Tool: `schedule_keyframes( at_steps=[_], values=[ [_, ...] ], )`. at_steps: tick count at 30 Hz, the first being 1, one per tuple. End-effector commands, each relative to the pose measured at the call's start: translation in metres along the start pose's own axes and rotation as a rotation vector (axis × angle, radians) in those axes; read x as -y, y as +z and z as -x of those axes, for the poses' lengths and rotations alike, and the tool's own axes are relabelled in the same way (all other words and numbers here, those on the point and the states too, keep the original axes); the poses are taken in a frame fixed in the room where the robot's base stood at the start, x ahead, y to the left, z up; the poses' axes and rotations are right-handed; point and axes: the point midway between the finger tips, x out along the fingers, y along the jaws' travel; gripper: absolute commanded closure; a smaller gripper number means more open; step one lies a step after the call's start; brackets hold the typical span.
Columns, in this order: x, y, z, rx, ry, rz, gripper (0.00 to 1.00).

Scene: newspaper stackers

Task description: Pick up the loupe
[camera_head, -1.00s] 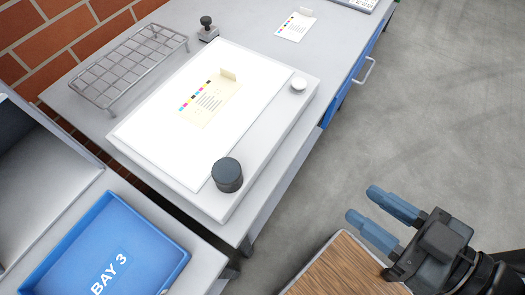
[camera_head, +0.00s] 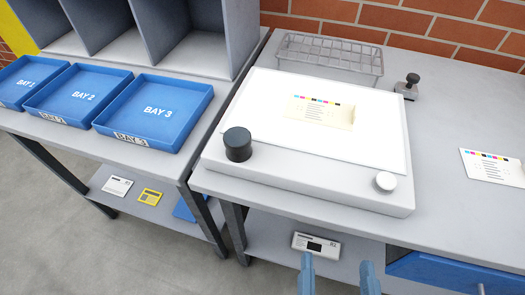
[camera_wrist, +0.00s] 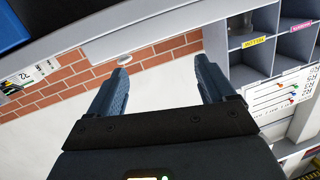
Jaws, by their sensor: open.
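The loupe appears to be the dark, short cylinder (camera_head: 237,144) standing upright at the front left corner of the white light table (camera_head: 300,184). My gripper (camera_head: 338,278) shows only its blue fingertips at the bottom of the head view. It is in front of the bench, to the right of and nearer than the cylinder, and well apart from it. In the wrist view my gripper (camera_wrist: 163,70) has its two fingers apart with nothing between them. The cylinder is not seen in the wrist view.
A proof card (camera_head: 320,110) lies on the light table, with a white knob (camera_head: 385,181) at its front right. A wire rack (camera_head: 330,57) and a stamp-like object (camera_head: 407,87) stand behind. Blue trays (camera_head: 155,112) sit left. A blue drawer (camera_head: 455,275) is below, right.

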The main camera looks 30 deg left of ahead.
Motion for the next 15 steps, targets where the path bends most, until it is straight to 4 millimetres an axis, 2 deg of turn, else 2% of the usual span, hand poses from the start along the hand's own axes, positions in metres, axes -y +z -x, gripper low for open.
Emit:
schedule_keyframes(
  at_steps=[1, 6, 10, 15],
  values=[
    [0.016, 0.003, -0.022, -0.019, -0.044, 0.008, 0.17],
    [0.075, -0.006, -0.077, -0.051, -0.171, 0.043, 0.17],
    [0.114, -0.015, -0.104, -0.071, -0.243, 0.076, 0.17],
    [0.145, -0.025, -0.121, -0.086, -0.295, 0.106, 0.17]
  ],
)
